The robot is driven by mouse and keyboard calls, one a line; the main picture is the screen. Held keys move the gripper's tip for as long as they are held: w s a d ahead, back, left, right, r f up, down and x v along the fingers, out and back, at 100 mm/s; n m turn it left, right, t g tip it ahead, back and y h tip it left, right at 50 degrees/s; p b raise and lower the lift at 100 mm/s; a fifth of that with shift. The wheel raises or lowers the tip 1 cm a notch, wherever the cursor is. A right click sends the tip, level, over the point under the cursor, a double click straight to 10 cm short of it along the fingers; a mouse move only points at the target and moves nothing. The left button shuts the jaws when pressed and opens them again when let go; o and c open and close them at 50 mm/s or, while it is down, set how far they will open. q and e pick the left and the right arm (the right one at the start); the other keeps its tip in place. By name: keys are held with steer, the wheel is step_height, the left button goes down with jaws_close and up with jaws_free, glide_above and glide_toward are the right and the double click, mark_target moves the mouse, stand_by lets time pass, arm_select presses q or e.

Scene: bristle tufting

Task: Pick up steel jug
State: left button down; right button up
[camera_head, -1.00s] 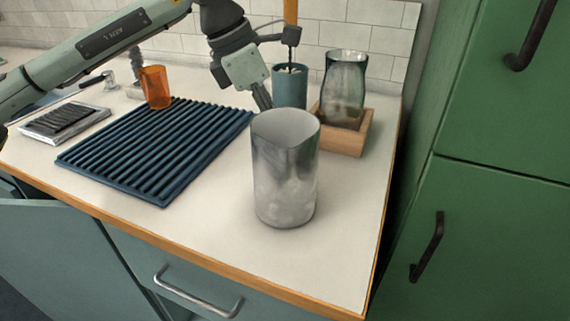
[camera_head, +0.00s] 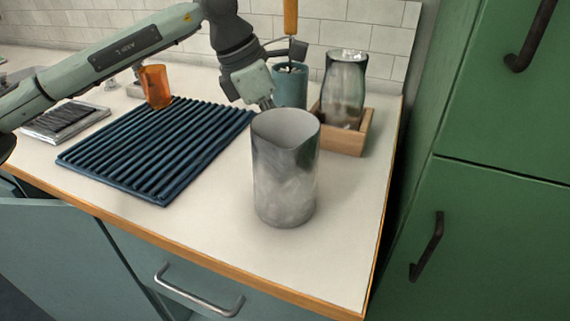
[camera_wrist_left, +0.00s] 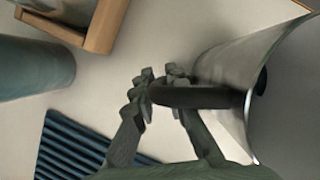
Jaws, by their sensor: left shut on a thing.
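The steel jug (camera_head: 285,180) stands upright on the pale counter in the head view, a grey metal cylinder with an open top. In the left wrist view its wall (camera_wrist_left: 235,70) fills the right side, and its dark handle (camera_wrist_left: 195,97) reaches between my fingers. My left gripper (camera_wrist_left: 160,90) is shut on that handle. In the head view my left gripper (camera_head: 266,104) is behind the jug's rim, with its fingertips and the handle mostly hidden by the jug. My right gripper is not in view.
A blue ribbed mat (camera_head: 155,150) lies left of the jug. An orange cup (camera_head: 156,86), a teal cup (camera_head: 290,88) and a dark glass vase (camera_head: 345,88) in a wooden tray (camera_head: 345,141) stand behind. Green cabinets (camera_head: 480,230) rise at the right. The counter front is clear.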

arm_select(q)
steer(key=shift+r, duration=0.25)
